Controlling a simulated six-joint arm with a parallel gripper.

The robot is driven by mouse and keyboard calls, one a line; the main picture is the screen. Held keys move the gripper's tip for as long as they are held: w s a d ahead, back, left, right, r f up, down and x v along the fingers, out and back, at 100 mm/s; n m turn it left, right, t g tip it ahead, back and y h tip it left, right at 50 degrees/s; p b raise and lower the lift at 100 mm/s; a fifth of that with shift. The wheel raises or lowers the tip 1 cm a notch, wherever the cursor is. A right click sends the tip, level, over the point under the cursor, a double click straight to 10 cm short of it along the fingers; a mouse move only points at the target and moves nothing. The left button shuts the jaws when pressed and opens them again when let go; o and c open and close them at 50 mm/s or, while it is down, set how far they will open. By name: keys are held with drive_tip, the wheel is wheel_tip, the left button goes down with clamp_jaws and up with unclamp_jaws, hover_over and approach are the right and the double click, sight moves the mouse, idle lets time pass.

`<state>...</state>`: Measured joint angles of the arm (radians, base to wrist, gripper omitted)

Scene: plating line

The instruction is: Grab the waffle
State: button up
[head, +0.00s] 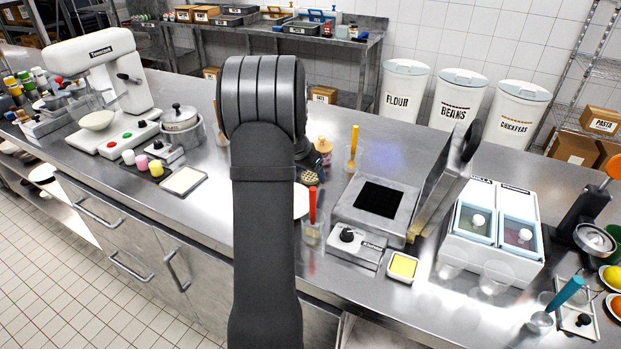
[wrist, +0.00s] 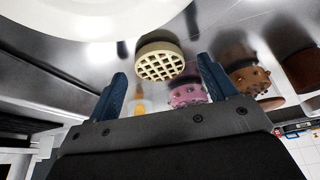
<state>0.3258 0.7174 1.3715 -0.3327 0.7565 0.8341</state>
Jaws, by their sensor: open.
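The waffle (wrist: 160,62) is a small, round, pale yellow piece with a square grid on its face. In the wrist view it shows ahead of and between the fingertips of my gripper (wrist: 163,68). The dark blue fingers stand wide apart, with nothing visibly held between them. I cannot tell how much distance separates them from the waffle. In the head view the waffle (head: 309,178) shows just right of my dark arm, which hides most of the gripper.
A white plate (wrist: 90,18) lies close to the waffle. A pink bumpy piece (wrist: 188,95) and a brown one (wrist: 250,80) stand nearby. In the head view, a waffle iron (head: 345,213) stands open to the right, and a red-handled tool stands in a clear cup (head: 312,236) in front.

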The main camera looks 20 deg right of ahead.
drive_tip(key=shift+w+d+f, duration=0.15)
drive_tip(key=shift+f, duration=0.3)
drive_tip(key=c, duration=0.8)
drive_tip(key=shift+r, duration=0.1)
